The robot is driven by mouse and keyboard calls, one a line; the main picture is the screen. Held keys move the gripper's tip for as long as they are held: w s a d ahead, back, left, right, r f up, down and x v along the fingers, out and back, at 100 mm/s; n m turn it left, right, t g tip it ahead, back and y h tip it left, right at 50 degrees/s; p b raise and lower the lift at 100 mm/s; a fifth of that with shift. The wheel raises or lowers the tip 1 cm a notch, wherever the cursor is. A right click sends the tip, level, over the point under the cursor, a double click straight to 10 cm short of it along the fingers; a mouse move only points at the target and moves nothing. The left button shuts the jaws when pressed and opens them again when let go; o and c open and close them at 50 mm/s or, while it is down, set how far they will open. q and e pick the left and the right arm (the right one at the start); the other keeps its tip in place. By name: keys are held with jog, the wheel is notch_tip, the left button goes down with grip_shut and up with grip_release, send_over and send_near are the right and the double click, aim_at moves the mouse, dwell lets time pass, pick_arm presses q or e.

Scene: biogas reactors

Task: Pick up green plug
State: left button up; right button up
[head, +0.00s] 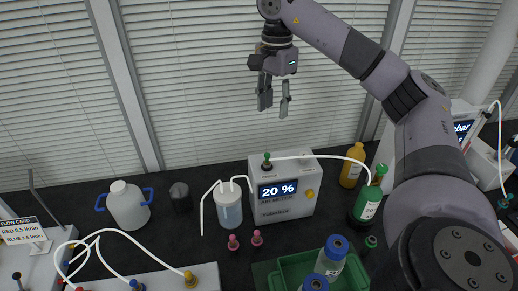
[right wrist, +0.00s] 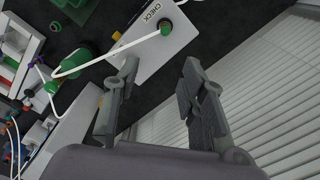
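A small green plug (head: 371,242) stands on the dark table, right of the green crate. Another green plug (head: 267,160) sits on top of the white air meter (head: 289,203), by a white tube; it also shows in the right wrist view (right wrist: 166,28), close to the "CHECK" label. I cannot tell which one the task means. My right gripper (head: 274,98) is open and empty, high above and behind the meter, apart from both plugs. Its two fingers also show in the right wrist view (right wrist: 160,75). My left gripper is not in view.
A green bottle (head: 367,207) and an orange bottle (head: 351,171) stand right of the meter. A clear cup (head: 228,208) with tubes and two pink plugs (head: 245,241) are at its left. Blue-capped bottles (head: 331,259) stand in the green crate (head: 290,264). Blinds rise behind the table.

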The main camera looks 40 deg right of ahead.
jog(key=b, duration=0.2)
send_over(267, 155)
jog(key=d, duration=0.2)
notch_tip(267, 155, down, 5)
jog(key=f, duration=0.4)
jog(key=f+b, duration=0.1)
jog(key=shift+s+a+f, duration=0.2)
jog(key=shift+a+f, duration=0.05)
jog(key=shift+f, duration=0.25)
jog(key=shift+a+f+p, duration=0.15)
jog(key=shift+f+p, duration=0.1)
jog(key=shift+p, duration=0.1)
jog(key=f, duration=0.1)
jog(key=f+p, duration=0.1)
jog(key=f, duration=0.1)
jog(key=shift+w+a+f+p, duration=0.3)
jog(key=shift+w+a+p, duration=0.05)
jog(key=shift+a, duration=0.05)
jog(key=shift+f, duration=0.55)
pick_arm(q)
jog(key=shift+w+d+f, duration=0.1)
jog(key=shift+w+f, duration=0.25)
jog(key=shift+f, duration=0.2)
pick_arm(e)
grip_shut()
